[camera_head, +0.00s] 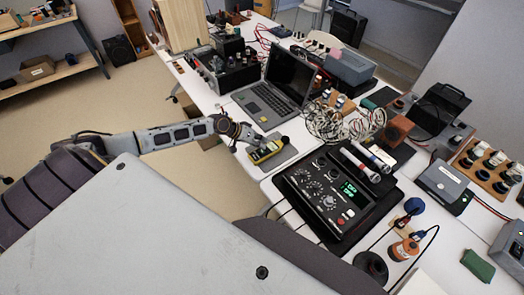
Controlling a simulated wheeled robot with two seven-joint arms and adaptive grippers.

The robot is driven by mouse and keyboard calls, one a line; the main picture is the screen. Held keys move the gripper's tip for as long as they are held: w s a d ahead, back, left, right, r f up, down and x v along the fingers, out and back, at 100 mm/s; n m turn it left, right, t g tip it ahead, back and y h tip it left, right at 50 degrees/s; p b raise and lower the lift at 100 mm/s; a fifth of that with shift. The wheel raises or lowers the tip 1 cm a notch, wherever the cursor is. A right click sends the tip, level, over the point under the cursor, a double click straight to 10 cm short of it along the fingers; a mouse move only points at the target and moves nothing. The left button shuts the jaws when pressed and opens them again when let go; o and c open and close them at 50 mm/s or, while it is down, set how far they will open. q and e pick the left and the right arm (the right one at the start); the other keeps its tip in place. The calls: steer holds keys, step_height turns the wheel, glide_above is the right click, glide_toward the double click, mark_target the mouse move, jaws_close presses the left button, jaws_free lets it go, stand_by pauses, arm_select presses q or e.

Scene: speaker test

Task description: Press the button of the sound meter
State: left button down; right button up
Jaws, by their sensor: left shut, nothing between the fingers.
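The sound meter (265,153) is a small yellow and dark handheld device. It lies on a grey mat (284,156) at the near left edge of the white table, in front of the laptop. My left arm comes in from the left, and its gripper (250,144) is shut and empty over the meter's near-left end. I cannot tell whether the fingertips touch the meter. The meter's button is too small to make out, and part of the meter is hidden by the gripper. My right gripper is not in view.
An open laptop (262,103) stands behind the meter. A black device with dials and a green display (325,201) stands to the right. A pile of cables (330,122), microphones (360,160) and several small devices crowd the table. A shelf (45,75) stands at the far left.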

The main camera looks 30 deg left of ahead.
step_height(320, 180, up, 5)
steer(key=p, duration=0.5)
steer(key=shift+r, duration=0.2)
stand_by(0.6)
